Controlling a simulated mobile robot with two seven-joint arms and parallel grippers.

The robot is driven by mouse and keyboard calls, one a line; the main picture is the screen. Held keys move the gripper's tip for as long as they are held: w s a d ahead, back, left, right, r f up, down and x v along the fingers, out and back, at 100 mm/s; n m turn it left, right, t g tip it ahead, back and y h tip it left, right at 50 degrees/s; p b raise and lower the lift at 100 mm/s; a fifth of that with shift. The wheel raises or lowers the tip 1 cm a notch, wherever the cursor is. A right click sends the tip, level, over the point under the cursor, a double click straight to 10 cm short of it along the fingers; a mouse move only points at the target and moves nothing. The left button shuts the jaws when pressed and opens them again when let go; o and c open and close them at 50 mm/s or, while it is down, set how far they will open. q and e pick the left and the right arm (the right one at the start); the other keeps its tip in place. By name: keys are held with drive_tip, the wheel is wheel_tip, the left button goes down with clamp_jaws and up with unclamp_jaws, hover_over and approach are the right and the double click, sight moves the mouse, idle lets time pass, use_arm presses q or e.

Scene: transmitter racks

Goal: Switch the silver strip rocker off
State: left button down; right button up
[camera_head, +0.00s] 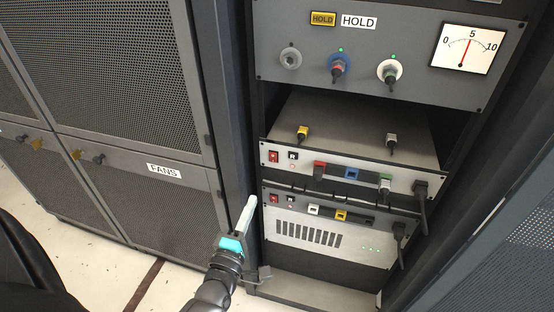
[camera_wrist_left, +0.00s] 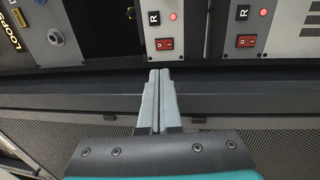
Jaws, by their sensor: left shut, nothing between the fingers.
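The silver strip (camera_head: 340,175) is the upper of two power strips in the open rack. Its red rocker (camera_head: 273,156) is at the strip's left end, beside an R label, and a red light there is lit. The rocker also shows in the left wrist view (camera_wrist_left: 165,44), just beyond the fingertips. My left gripper (camera_head: 251,201) is shut and empty, its fingers pointing up beside the rack's left post. In the left wrist view its fingertips (camera_wrist_left: 159,74) are apart from the rocker. I cannot tell which rocker side is pressed. My right gripper is not in view.
Plugs sit in both strips. Above are yellow (camera_head: 302,132) and grey plugs and the HOLD panel (camera_head: 400,50). A FANS cabinet (camera_head: 150,200) stands left of the rack post.

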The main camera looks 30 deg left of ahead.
use_arm(q)
drive_tip(key=shift+s, duration=0.1)
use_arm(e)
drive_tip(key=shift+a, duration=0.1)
use_arm(q)
drive_tip(key=b, duration=0.4)
approach(272, 155)
drive_tip(key=x, duration=0.5)
drive_tip(key=shift+a+f, duration=0.1)
drive_tip(key=shift+x, duration=0.9)
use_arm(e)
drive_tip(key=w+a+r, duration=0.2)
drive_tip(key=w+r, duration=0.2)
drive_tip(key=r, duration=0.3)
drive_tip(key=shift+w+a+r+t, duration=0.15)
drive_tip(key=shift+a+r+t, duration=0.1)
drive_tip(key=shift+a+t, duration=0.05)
